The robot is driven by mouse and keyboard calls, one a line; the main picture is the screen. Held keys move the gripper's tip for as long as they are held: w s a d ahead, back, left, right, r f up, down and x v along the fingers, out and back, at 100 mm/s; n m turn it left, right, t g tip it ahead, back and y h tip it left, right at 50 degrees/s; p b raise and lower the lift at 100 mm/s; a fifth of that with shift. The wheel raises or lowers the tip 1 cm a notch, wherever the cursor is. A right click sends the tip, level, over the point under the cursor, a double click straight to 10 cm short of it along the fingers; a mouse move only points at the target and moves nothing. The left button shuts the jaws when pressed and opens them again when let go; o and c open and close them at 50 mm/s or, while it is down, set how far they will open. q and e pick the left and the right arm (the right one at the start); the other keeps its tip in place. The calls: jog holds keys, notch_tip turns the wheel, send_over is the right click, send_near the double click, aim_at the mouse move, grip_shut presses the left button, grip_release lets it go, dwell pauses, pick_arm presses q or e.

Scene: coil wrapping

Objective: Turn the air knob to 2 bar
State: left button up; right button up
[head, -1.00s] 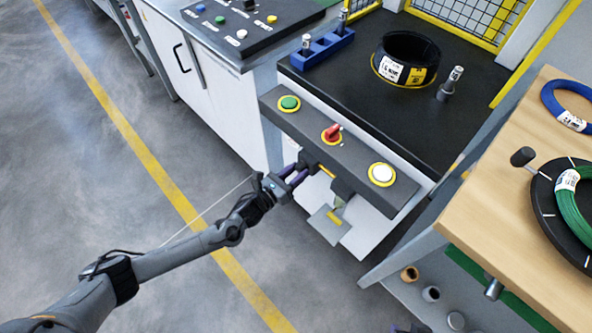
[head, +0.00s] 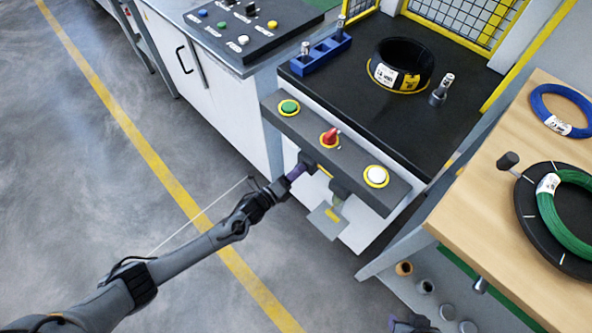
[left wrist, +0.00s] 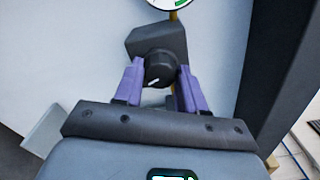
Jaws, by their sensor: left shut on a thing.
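The air knob (left wrist: 159,68) is a dark round knob with a white pointer mark, on a dark block (left wrist: 157,41) below the control panel. My left gripper (left wrist: 160,82) has its purple fingers on both sides of the knob and is shut on it. The pointer mark slants, running toward lower left in the left wrist view. A gauge (left wrist: 171,4) with a green arc shows only its lower edge there, so its reading is hidden. In the head view the left gripper (head: 296,172) reaches under the panel. A dark piece of my right gripper (head: 412,324) shows at the bottom edge.
Above the knob, the panel (head: 350,155) carries a green button (head: 289,107), a red switch (head: 330,137) and a white button (head: 376,175). A black coil (head: 402,62) sits on the machine top. A wooden table (head: 470,200) stands right; open floor lies left.

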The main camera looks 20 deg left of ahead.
pick_arm(q)
jog(key=n+p, duration=0.1)
jog(key=n, duration=0.3)
jog(key=shift+r+n, duration=0.1)
jog(key=shift+n, duration=0.3)
jog(key=n+p, duration=0.1)
jog(key=n, duration=0.2)
jog(key=shift+n, duration=0.3)
jog(key=shift+a+n+p, duration=0.15)
jog(key=shift+n+p, duration=1.7)
jog(key=shift+n, duration=9.85)
jog(key=o, duration=1)
